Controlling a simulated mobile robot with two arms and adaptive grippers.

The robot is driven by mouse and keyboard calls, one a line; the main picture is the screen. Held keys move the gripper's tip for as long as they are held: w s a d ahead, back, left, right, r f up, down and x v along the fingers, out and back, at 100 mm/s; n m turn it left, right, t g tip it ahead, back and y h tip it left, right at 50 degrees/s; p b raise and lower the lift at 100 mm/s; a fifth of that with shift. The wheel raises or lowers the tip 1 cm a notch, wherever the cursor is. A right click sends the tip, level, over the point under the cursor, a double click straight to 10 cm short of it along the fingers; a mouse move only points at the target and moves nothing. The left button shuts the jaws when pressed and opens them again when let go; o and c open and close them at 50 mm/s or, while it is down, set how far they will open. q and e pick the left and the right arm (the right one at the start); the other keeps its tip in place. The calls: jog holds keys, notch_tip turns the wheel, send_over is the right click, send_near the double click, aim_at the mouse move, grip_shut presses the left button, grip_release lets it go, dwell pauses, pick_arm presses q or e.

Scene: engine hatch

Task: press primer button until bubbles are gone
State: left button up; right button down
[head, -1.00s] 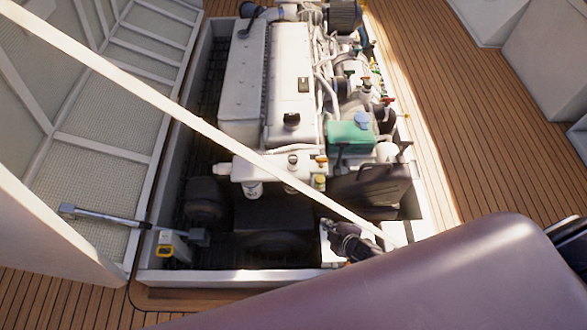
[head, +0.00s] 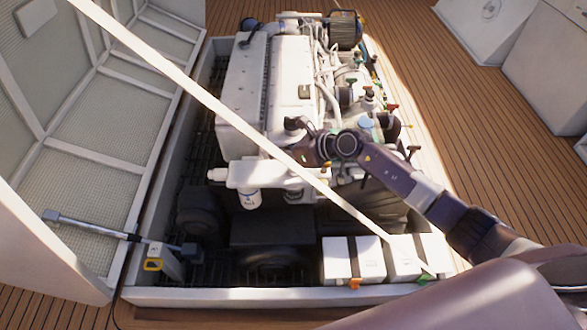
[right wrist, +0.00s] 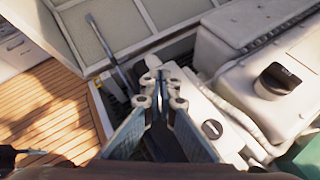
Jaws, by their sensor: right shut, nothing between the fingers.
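I cannot make out the primer button or any bubbles. My right gripper (head: 306,151) is over the near end of the engine, beside the housing. In the right wrist view it (right wrist: 162,78) is shut and empty, its fingertips close together. A black knob (right wrist: 212,130) on a pale part and a larger black cap (right wrist: 278,79) on the engine cover lie right of the fingers. My left gripper is not in view.
A pale diagonal bar (head: 205,106) crosses in front of the engine. Two white boxes with dark straps (head: 341,262) stand at the hatch's near right. The raised hatch lid (head: 100,110) and its strut (head: 95,226) are on the left.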

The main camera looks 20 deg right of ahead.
aim_at(294, 165)
pick_arm(q)
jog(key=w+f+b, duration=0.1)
jog(key=b, duration=0.1)
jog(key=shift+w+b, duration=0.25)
jog(key=shift+b, duration=0.15)
pick_arm(e)
jog(key=w+d+r+n+h, duration=0.2)
jog(key=d+n+h, duration=0.2)
jog(key=d+n, duration=0.2)
jog(key=shift+w+d+r+n+t+h, duration=0.2)
jog(key=shift+w+d+n+t+h, duration=0.15)
jog(key=shift+d, duration=0.6)
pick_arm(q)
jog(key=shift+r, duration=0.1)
